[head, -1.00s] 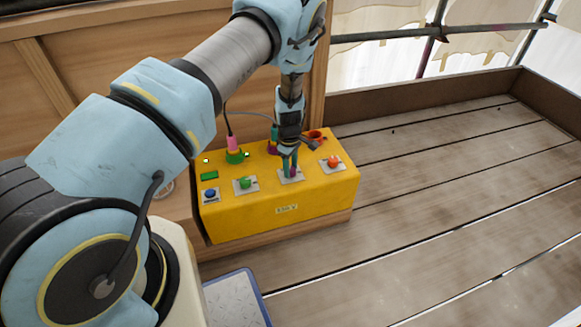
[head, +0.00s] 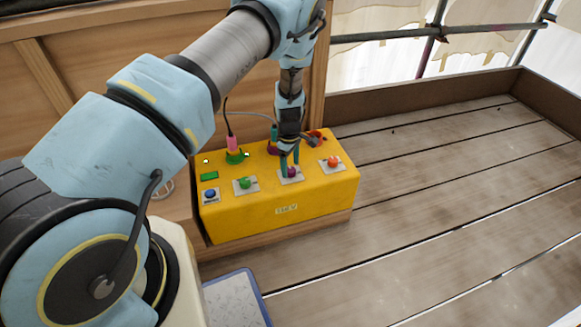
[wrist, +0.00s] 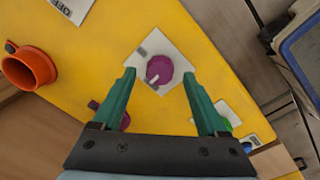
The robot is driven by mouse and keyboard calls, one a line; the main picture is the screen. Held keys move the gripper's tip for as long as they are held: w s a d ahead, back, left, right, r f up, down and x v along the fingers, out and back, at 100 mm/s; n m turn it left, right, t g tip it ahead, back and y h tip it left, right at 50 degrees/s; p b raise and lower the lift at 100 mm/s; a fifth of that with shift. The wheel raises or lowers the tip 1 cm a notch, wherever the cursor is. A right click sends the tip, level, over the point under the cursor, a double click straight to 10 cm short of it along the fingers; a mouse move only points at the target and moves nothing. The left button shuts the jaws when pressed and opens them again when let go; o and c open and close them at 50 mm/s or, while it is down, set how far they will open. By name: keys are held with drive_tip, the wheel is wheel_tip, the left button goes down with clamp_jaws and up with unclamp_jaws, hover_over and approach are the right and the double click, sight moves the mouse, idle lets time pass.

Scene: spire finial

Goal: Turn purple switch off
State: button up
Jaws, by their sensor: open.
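The purple switch (head: 291,173) is a round knob on a pale square plate on top of a yellow box (head: 250,222). In the wrist view the purple knob (wrist: 159,70) shows a short white mark pointing to its lower left, with a grey patch on the plate at its upper left. My gripper (head: 290,167) points down over the knob. In the wrist view my gripper (wrist: 158,75) is open, with one green finger on each side of the knob and visible gaps between. How high the fingertips are above the plate is hard to tell.
An orange knob (head: 333,162), a green knob (head: 245,183) and a blue button (head: 210,194) share the box top. A pink plug (head: 233,145) stands in a green socket behind. An orange socket (wrist: 28,68) is near the box edge. The plank floor to the right is clear.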

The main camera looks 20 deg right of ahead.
sight(290, 170)
wheel_tip(290, 170, up, 9)
drive_tip(key=p, duration=0.1)
drive_tip(key=shift+s+a+r, duration=0.15)
drive_tip(key=shift+r, duration=0.05)
idle(0.4)
drive_tip(key=w+a+r+m, duration=0.1)
drive_tip(key=a+r+m, duration=0.2)
drive_tip(key=a+r, duration=1.5)
drive_tip(key=s+a+r+m, duration=0.1)
drive_tip(key=s+a+r, duration=0.25)
drive_tip(key=a, duration=0.25)
drive_tip(key=s+a+r+m+t, duration=0.1)
drive_tip(key=s+a+r+m, duration=0.1)
drive_tip(key=s+a, duration=0.3)
drive_tip(key=s+a+r+m, duration=0.1)
drive_tip(key=s+a+r, duration=0.2)
drive_tip(key=a, duration=0.4)
wheel_tip(290, 170, up, 22)
drive_tip(key=p, duration=2.1)
drive_tip(key=shift+m+p, duration=0.3)
drive_tip(key=shift+p, duration=0.1)
